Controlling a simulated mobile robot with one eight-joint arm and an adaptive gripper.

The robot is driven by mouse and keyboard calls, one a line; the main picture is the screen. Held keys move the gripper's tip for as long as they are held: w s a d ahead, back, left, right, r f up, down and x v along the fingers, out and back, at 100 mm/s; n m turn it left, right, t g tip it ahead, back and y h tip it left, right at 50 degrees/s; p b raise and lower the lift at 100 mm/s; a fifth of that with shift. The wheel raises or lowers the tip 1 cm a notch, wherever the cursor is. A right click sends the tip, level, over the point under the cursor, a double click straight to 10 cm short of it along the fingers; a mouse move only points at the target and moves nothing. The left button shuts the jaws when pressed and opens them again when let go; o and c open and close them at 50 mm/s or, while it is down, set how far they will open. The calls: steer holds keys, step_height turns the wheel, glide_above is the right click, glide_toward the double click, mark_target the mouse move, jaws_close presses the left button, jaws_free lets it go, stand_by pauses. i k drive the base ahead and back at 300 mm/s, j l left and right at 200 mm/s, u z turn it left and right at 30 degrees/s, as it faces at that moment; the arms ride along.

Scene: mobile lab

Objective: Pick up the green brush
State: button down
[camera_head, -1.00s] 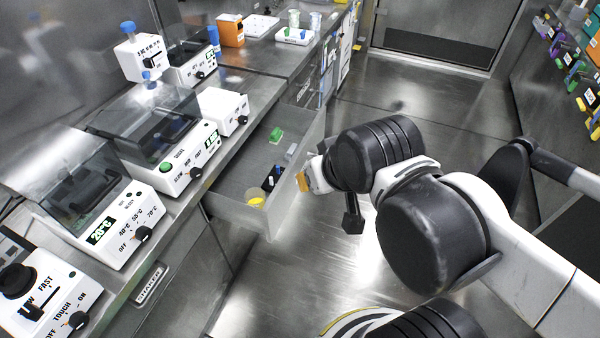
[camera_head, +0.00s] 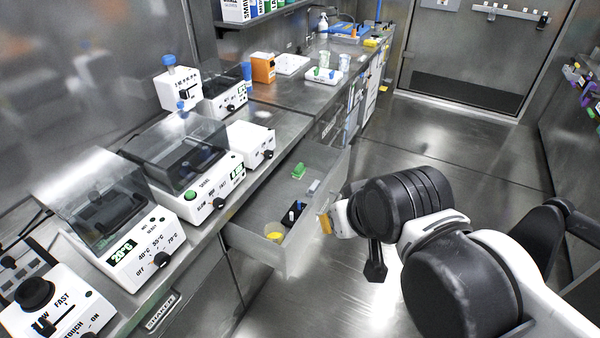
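A small green object (camera_head: 299,171) lies inside the open drawer (camera_head: 262,217), towards its far end. It is too small in the picture to tell for sure whether it is the green brush. My arm reaches in from the right, and its end, my gripper (camera_head: 326,223), is just outside the drawer's right wall, level with its near half. Only a small yellow-orange and white part of that end shows. The fingers cannot be made out, and nothing is seen held.
The drawer also holds a grey block (camera_head: 314,186), a dark rack (camera_head: 293,214) and a yellow item (camera_head: 275,237). White lab machines (camera_head: 137,249) line the bench at left. An orange box (camera_head: 262,68) and white trays (camera_head: 323,77) stand further back. The floor (camera_head: 450,145) beyond my arm is clear.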

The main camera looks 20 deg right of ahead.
mark_target(298, 172)
steer(key=i+l+u, duration=0.1)
steer(key=i, duration=0.45)
steer(key=i+l+u, duration=0.15)
steer(key=i, duration=0.35)
